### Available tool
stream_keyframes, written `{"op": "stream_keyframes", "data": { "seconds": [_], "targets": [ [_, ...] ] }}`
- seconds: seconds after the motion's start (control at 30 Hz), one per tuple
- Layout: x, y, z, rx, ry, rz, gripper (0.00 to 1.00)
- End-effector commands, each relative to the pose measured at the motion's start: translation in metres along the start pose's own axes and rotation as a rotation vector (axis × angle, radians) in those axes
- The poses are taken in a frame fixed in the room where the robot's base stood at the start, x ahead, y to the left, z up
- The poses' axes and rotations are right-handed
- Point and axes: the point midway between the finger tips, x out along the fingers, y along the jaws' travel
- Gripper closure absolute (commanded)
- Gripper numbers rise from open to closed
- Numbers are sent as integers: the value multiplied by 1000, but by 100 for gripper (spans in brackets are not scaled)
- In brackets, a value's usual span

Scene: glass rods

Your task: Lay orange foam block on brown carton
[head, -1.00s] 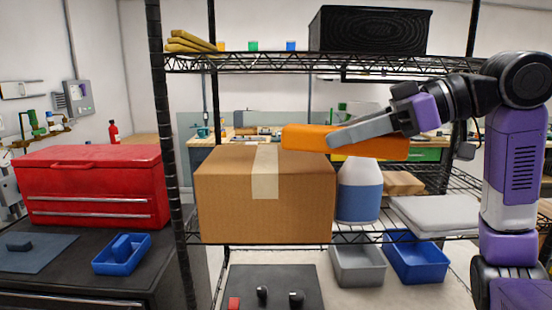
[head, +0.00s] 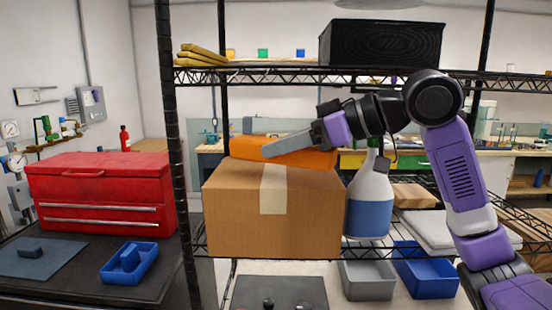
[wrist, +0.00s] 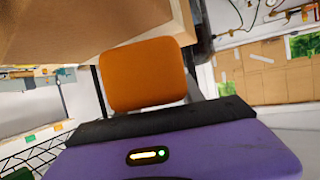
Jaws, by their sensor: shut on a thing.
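The brown carton (head: 235,215), with a pale tape strip down its front, stands on the middle shelf; part of it also shows at the upper left of the wrist view (wrist: 90,25). The orange foam block (head: 245,147) lies level across the back part of the carton's top in the head view. I cannot tell whether it touches the carton or hovers just above it. My gripper (head: 268,151) reaches in from the right and is shut on the block, one grey finger along its near side. In the wrist view, the block's end (wrist: 146,74) fills the middle.
A white and blue spray bottle (head: 369,203) stands close to the carton's right side. The upper wire shelf (head: 290,74) runs above, with a black crate (head: 380,43) on it. A grey bin (head: 366,281) and a blue bin (head: 426,277) sit lower. A red toolbox (head: 100,190) is at left.

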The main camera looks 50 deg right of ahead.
Motion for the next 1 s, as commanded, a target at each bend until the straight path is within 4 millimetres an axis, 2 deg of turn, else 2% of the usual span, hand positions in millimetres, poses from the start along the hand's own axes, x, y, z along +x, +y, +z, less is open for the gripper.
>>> {"op": "stream_keyframes", "data": {
  "seconds": [0.1,0.2,0.5,0.87,0.9,1.0],
  "targets": [
    [12,0,-6,0,-1,0,95],
    [16,0,-5,0,0,1,95],
    [28,1,25,2,-1,2,95],
    [30,0,30,0,0,1,95],
    [29,0,29,0,0,1,49],
    [29,0,29,0,0,1,33]
  ]
}}
